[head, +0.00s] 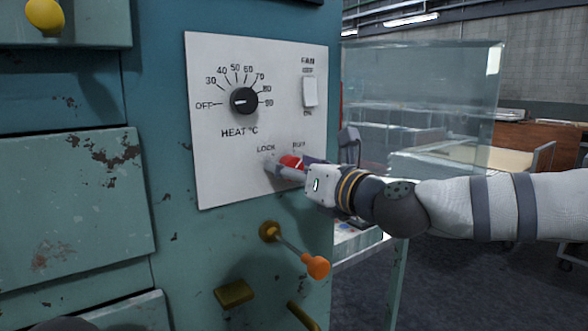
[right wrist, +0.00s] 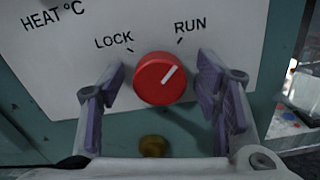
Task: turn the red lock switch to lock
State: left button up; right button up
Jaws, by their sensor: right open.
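The red lock switch (right wrist: 158,82) is a round knob on a white control panel. In the right wrist view its white line points up and right, toward the RUN mark (right wrist: 188,25); the LOCK mark (right wrist: 114,40) is at its upper left. My right gripper (right wrist: 162,90) is open, with one purple-padded finger on each side of the knob and visible gaps to it. In the head view the right gripper (head: 282,172) partly covers the red switch (head: 291,161) from the right. My left gripper is not seen.
The panel (head: 225,170) also carries a black heat dial (head: 244,101) and a white fan switch (head: 310,92). Below it, an orange-tipped lever (head: 316,266) and a brass block (head: 234,293) stick out of the teal cabinet (head: 75,205). A glass-sided case (head: 440,90) stands behind, at right.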

jog(key=c, duration=1.2)
jog(key=n, duration=0.4)
jog(key=shift+n, duration=0.3)
jog(key=n, duration=0.4)
jog(key=shift+n, duration=0.3)
jog(key=n, duration=0.4)
jog(key=shift+n+p, duration=0.3)
jog(key=shift+n, duration=2)
